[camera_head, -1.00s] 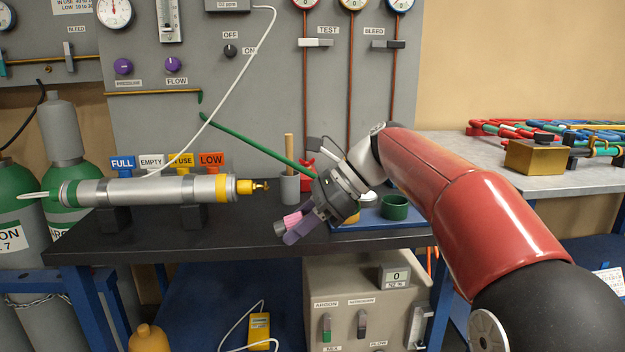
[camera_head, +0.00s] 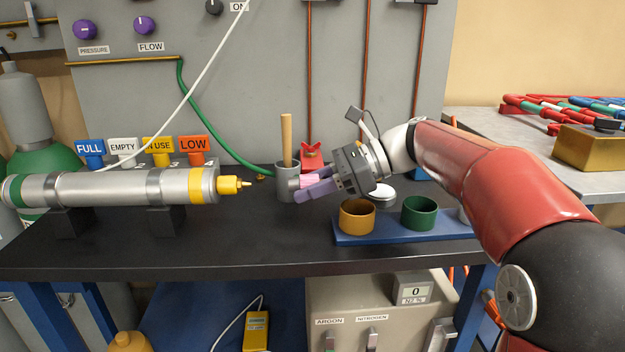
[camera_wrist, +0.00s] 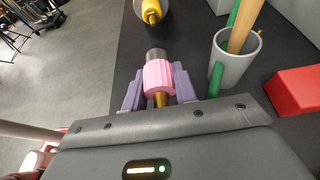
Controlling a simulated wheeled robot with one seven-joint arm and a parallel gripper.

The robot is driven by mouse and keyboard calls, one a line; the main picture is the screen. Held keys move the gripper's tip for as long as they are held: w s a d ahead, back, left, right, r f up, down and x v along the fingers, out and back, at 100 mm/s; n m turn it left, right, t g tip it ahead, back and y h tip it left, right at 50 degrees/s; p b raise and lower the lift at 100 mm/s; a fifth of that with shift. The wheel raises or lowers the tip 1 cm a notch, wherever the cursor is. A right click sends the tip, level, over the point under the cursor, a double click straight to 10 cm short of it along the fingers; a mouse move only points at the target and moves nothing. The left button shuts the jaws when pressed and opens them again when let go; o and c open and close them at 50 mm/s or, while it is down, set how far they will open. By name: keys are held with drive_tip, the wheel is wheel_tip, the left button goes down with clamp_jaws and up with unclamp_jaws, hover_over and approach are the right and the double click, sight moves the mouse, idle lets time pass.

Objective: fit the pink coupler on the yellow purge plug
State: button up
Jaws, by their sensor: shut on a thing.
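The pink coupler (camera_wrist: 158,76) is ribbed, with a grey metal collar at its front end. My gripper (camera_wrist: 158,88) is shut on it, one purple finger on each side. In the head view my gripper (camera_head: 312,189) points left, with the coupler (camera_head: 309,181) partly hidden by a finger. The yellow purge plug (camera_head: 230,186) sticks out of the right end of the horizontal silver cylinder. It lies to the left of the coupler, with a clear gap between them. In the wrist view the plug (camera_wrist: 151,10) is at the top, ahead of the coupler.
A grey cup (camera_head: 287,183) with a wooden stick stands close to the coupler. A blue tray (camera_head: 383,236) with an orange and a green cup is at right. The silver cylinder (camera_head: 120,188) rests on black supports. The black bench front is clear.

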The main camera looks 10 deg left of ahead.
sight(292, 181)
drive_tip(key=shift+s+a+b, duration=0.2)
drive_tip(key=shift+a+b, duration=0.15)
drive_tip(key=shift+a, duration=0.4)
drive_tip(key=shift+s+a+b, duration=0.15)
drive_tip(key=shift+a+b, duration=0.2)
drive_tip(key=shift+a, duration=0.35)
drive_tip(key=shift+s+a+b, duration=0.2)
drive_tip(key=shift+a+b, duration=0.15)
drive_tip(key=shift+a, duration=0.55)
drive_tip(key=shift+r+p, duration=0.2)
drive_tip(key=shift+p, duration=0.4)
drive_tip(key=shift+a, duration=0.1)
drive_tip(key=shift+s+a+p, duration=0.25)
drive_tip(key=shift+a+p, duration=0.25)
drive_tip(key=shift+a, duration=0.4)
drive_tip(key=shift+s+a, duration=0.1)
drive_tip(key=shift+a, duration=0.25)
drive_tip(key=o, duration=1.1)
drive_tip(key=shift+f, duration=0.1)
